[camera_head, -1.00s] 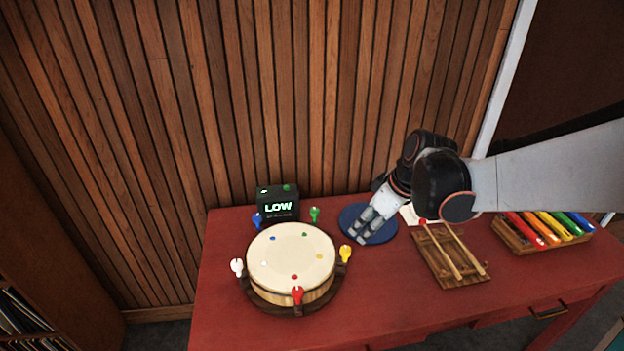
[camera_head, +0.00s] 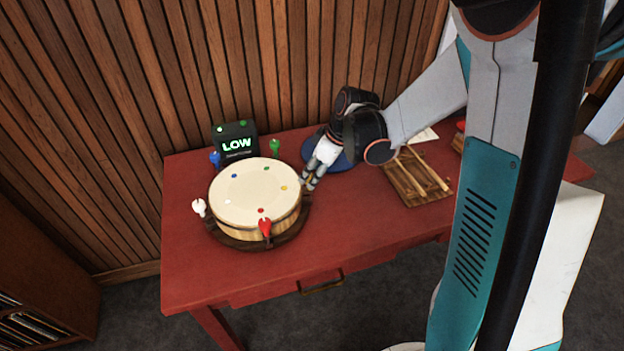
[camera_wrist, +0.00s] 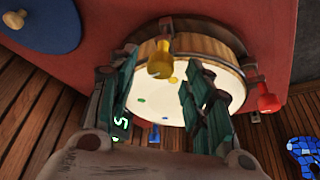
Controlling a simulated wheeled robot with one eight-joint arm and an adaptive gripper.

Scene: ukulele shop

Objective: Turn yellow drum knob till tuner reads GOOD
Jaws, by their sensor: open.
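The drum (camera_head: 255,192) stands on the red table with a pale skin and coloured knobs around its rim. The tuner (camera_head: 235,142) behind it reads LOW in green. My gripper (camera_head: 310,184) is at the drum's right side, where it hides the yellow knob in the head view. In the wrist view the yellow knob (camera_wrist: 160,60) shows between the open fingers of my gripper (camera_wrist: 163,85), with no clear contact. The red knob (camera_head: 265,227), white knob (camera_head: 199,207), blue knob (camera_head: 215,159) and green knob (camera_head: 274,147) are in view.
The red table (camera_head: 200,270) has free room in front of the drum. A blue disc (camera_head: 343,163) lies behind my gripper. A wooden rack with sticks (camera_head: 415,178) lies to the right. The slatted wall (camera_head: 150,90) is close behind the table.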

